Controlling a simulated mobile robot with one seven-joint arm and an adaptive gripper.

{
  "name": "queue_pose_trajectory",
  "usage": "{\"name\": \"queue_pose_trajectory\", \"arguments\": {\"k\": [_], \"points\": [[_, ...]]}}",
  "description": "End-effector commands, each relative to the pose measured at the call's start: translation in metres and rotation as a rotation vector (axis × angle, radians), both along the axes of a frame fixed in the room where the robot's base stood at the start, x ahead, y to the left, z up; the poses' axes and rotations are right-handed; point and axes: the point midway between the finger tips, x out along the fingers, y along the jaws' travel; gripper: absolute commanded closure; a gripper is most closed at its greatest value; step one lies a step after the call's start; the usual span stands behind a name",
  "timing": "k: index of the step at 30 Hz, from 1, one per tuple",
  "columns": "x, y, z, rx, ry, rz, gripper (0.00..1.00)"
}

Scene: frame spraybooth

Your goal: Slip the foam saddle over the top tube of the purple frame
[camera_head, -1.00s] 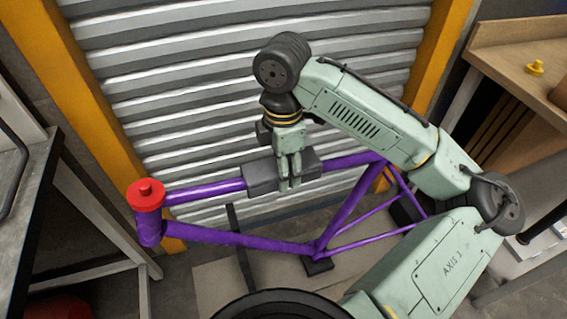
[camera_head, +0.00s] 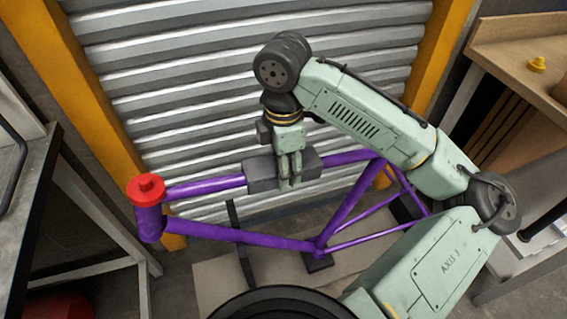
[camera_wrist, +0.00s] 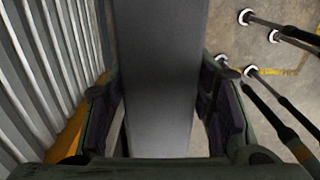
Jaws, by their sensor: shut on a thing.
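The purple frame (camera_head: 270,240) stands upright in front of the shutter, with a red cap (camera_head: 146,188) on its head tube. The dark grey foam saddle (camera_head: 262,176) sits at the middle of the top tube (camera_head: 205,187), which shows purple on both sides of it. My gripper (camera_head: 290,184) points down and is shut on the foam saddle, one finger in front of it. In the wrist view the foam saddle (camera_wrist: 160,80) runs between my two fingers. Its underside is hidden, so I cannot tell how far down over the tube it sits.
A ribbed metal shutter (camera_head: 250,60) with yellow posts (camera_head: 100,110) stands close behind the frame. A dark bench (camera_head: 28,200) is at left. A wooden bench (camera_head: 525,45) with a yellow plug (camera_head: 537,64) is at right. Dark rods (camera_wrist: 285,120) show at right in the wrist view.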

Motion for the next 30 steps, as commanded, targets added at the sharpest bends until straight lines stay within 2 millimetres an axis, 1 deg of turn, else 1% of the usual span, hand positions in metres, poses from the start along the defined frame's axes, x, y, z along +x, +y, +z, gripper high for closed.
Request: {"name": "queue_pose_trajectory", "arguments": {"k": [5,6,16,26,29,30], "points": [[0.000,-0.001,-0.004,-0.003,0.001,-0.002,0.65],[0.000,-0.001,-0.004,-0.003,0.001,-0.002,0.49],[0.000,-0.001,-0.003,-0.001,0.001,-0.001,0.27],[0.000,0.000,-0.001,-0.001,0.001,-0.001,0.27],[0.001,-0.001,0.008,-0.002,-0.001,-0.001,0.27],[0.001,0.000,0.014,-0.002,-0.002,-0.001,0.27]]}}
